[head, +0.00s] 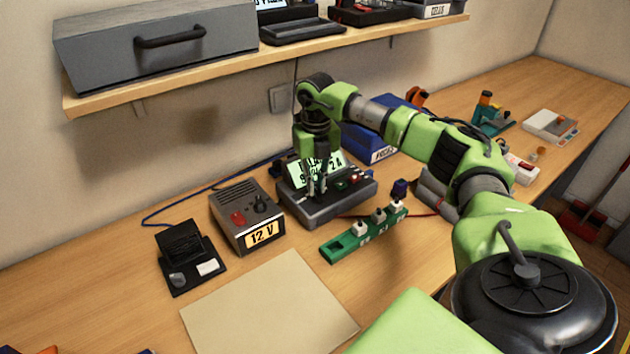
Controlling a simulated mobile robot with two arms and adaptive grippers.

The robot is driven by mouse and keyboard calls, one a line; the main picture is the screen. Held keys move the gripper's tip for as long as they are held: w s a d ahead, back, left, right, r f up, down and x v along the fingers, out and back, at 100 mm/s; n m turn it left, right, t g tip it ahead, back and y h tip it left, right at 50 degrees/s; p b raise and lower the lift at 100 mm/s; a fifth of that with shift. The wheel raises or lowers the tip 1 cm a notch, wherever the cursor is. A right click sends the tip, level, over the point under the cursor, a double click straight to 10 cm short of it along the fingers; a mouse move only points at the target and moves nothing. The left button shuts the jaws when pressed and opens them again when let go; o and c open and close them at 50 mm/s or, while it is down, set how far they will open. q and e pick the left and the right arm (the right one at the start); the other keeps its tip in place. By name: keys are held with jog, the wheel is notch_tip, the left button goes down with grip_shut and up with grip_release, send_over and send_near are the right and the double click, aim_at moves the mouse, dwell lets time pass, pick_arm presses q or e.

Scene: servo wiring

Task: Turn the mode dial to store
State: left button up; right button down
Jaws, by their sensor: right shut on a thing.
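A dark grey charger (313,214) with a lit green display (329,164) stands on the bench near the middle. The display text is partly covered by my gripper and I cannot read it fully. My right gripper (317,194) points down over the charger, with its fingertips at the charger's top panel. It is shut on the mode dial there. The fingers hide the dial, so I cannot see its pointer or setting. My left gripper is not in view.
A 12 V supply (235,218) with its own knob stands left of the charger. A green strip (345,245) with several plugs lies in front right. A blue bin (372,141) stands behind. A beige mat (268,308) lies in front. A shelf (240,62) hangs above.

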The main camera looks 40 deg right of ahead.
jog(key=m, duration=0.3)
jog(key=m+p, duration=0.1)
jog(key=shift+d+r+m, duration=0.15)
jog(key=shift+d+m, duration=0.1)
jog(key=shift+m, duration=0.05)
jog(key=m, duration=0.4)
jog(key=shift+s+d+p, duration=0.15)
jog(key=shift+s+p, duration=0.05)
jog(key=shift+p, duration=0.2)
jog(key=c, duration=2.1)
grip_release()
jog(key=shift+s, duration=0.1)
notch_tip(320, 180, up, 12)
